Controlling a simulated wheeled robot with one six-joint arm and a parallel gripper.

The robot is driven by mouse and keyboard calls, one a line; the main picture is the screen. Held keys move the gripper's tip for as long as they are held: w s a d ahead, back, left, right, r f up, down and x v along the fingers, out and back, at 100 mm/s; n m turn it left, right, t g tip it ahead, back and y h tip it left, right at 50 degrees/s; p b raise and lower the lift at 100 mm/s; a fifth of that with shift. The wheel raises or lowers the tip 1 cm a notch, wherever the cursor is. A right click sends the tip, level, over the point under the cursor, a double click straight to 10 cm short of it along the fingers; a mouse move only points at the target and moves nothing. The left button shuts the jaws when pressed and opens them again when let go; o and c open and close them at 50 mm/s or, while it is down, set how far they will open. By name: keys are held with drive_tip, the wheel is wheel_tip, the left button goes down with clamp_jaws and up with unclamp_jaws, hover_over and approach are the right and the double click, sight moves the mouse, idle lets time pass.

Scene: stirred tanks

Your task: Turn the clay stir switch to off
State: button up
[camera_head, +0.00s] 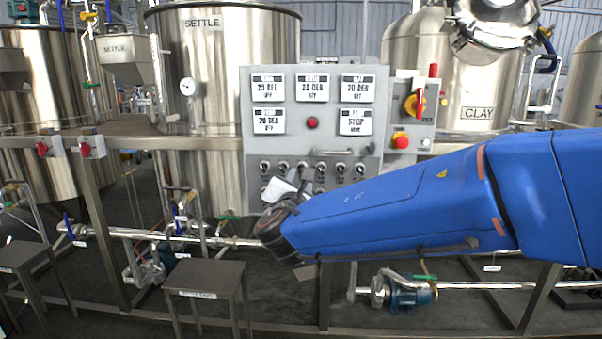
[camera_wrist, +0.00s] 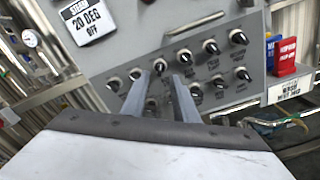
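The grey control panel (camera_head: 335,85) carries two rows of black rotary switches along its lower part. In the wrist view the upper row runs up to the right, with one switch (camera_wrist: 159,66) just beyond my fingertips and another (camera_wrist: 184,56) to its right. A lower-row switch (camera_wrist: 196,94) shows right of my fingers. The labels are too small to read, so I cannot tell which is the clay stir switch. My gripper (camera_wrist: 161,76) points at the panel with its two grey fingers apart. I cannot tell whether a fingertip touches a switch.
The clay tank (camera_head: 478,113) stands right of the panel. A horizontal handle (camera_wrist: 195,24) lies above the switches. Pipes and a stool (camera_head: 205,277) are below.

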drive_tip(key=w, duration=0.6)
drive_tip(key=shift+d, duration=0.1)
clamp_jaws()
